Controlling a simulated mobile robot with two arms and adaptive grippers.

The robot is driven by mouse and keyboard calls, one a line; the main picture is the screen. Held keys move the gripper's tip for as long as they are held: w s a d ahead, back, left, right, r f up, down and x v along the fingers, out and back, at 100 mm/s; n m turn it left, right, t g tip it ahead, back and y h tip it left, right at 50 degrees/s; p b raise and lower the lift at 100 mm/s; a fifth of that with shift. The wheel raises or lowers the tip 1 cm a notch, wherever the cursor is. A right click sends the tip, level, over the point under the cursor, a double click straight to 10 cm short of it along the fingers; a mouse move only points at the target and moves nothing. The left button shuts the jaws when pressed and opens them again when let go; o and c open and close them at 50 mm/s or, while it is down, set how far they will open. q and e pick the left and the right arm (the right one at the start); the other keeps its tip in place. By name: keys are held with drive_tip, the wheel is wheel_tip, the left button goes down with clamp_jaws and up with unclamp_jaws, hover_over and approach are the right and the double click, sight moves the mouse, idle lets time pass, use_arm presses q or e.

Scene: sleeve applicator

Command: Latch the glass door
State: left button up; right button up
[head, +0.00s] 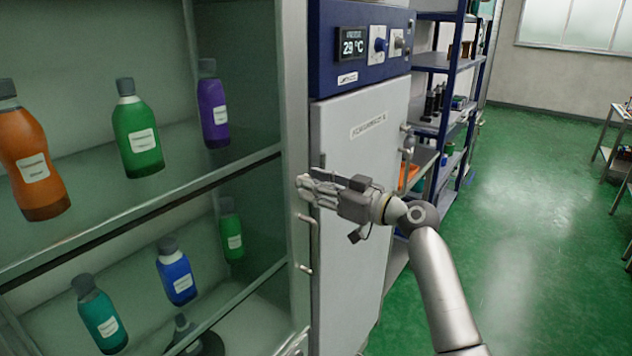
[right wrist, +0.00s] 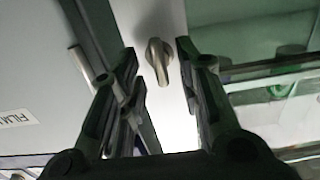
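The glass door (head: 296,110), with its pale frame, fronts a cabinet of bottles at the left of the head view. A metal bar handle (head: 308,245) is on the frame, below my right gripper (head: 306,186). In the right wrist view, a small metal latch knob (right wrist: 157,60) stands on the pale frame. My right gripper (right wrist: 160,72) is open, with a finger on either side of the knob and a gap visible around it. In the head view the gripper hides the knob. My left gripper is not in view.
Several bottles, such as a green one (head: 138,130), stand on the cabinet shelves. A white and blue appliance (head: 352,150) with a temperature display adjoins the cabinet on the right. A blue shelf rack (head: 450,80) stands beyond.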

clamp_jaws()
